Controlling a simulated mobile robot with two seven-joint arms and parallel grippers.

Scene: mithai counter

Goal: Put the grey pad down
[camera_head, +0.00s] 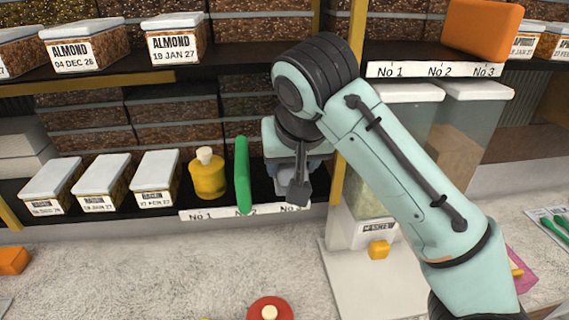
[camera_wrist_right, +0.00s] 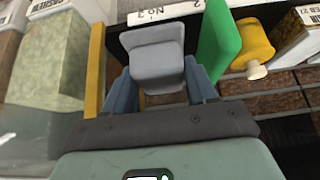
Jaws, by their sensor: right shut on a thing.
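The grey pad (camera_wrist_right: 158,55) is a small block with rounded edges, held between the two blue-grey fingers of my right gripper (camera_wrist_right: 160,88) in the right wrist view. In the head view my right gripper (camera_head: 292,184) points into the lower shelf (camera_head: 262,197), above the No 3 end of its label strip. Only part of the pad (camera_head: 284,182) shows there, behind my gripper. I cannot tell whether the pad touches the shelf. My left gripper is not in view.
A green upright board (camera_head: 243,175) stands close to the left of my right gripper, with a yellow bottle (camera_head: 208,178) beyond it. A yellow post (camera_head: 337,180) is close on the right, then clear dispensers (camera_head: 405,130). The upper shelf (camera_head: 235,55) runs behind my wrist.

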